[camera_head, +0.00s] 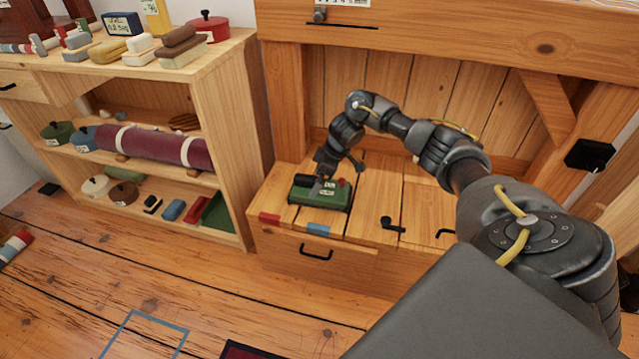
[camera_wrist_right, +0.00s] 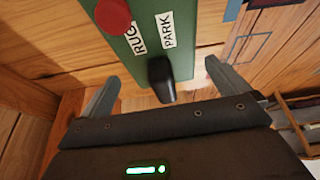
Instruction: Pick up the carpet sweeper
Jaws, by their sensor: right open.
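The carpet sweeper (camera_head: 334,200) is a green box with a black part along its back left, a red knob and white labels. It sits on the low wooden bench in the head view. In the right wrist view the green sweeper (camera_wrist_right: 183,60) shows labels reading RUG and PARK, a red knob (camera_wrist_right: 113,15) and a black handle (camera_wrist_right: 160,78). My right gripper (camera_wrist_right: 161,70) is open, with the black handle between its spread fingers; no contact is visible. In the head view my right gripper (camera_head: 325,168) hangs over the sweeper, partly hiding it. My left gripper is out of view.
The bench (camera_head: 375,205) has black hooks or handles (camera_head: 392,226) right of the sweeper and red and blue patches along its front edge. A loaded wooden shelf unit (camera_head: 228,185) stands close on the left. A wooden beam (camera_head: 450,40) crosses above the bench.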

